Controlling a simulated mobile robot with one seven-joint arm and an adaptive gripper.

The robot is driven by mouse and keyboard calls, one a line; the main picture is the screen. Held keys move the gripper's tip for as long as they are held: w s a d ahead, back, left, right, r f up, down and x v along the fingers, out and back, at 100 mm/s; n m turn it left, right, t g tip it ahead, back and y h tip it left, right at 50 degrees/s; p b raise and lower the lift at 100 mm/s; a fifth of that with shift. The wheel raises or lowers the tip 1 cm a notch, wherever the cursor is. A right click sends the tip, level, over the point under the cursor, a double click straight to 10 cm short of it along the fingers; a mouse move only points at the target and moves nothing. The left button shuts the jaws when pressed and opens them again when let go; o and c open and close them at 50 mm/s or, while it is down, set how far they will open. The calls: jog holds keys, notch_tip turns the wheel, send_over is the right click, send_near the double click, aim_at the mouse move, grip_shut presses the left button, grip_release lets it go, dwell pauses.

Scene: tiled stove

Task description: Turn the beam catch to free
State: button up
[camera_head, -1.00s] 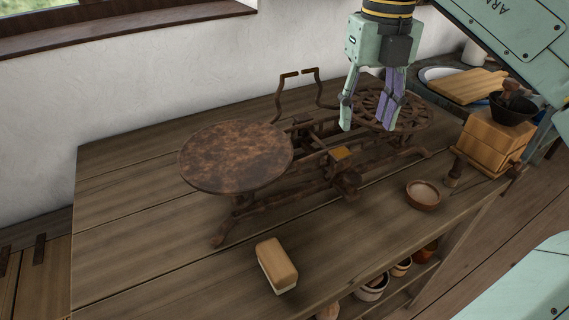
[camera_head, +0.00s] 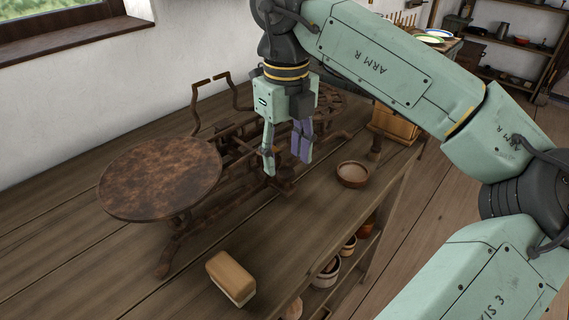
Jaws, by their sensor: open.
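A rusty brown balance scale (camera_head: 162,178) stands on the wooden table, with a round plate at its left and an open-work round plate (camera_head: 330,102) at its right. Its beam and linkage (camera_head: 235,145) run between the plates. My gripper (camera_head: 286,164) is open, pointing down over the front middle of the beam, with nothing seen between its fingers. A dark block (camera_head: 279,184) on the scale shows just below the fingertips. The beam catch cannot be made out; my fingers cover that part of the beam. I cannot tell whether they touch the scale.
Two bent upright arms (camera_head: 236,92) rise behind the beam. A brush-like block (camera_head: 231,277) lies at the table's front, and a small bowl (camera_head: 353,174) stands right of the gripper. A wooden box (camera_head: 392,122) stands at the back right. The table's left part is clear.

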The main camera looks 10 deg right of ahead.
aim_at(286, 179)
jog(key=shift+f, duration=1.4)
jog(key=shift+c, duration=0.3)
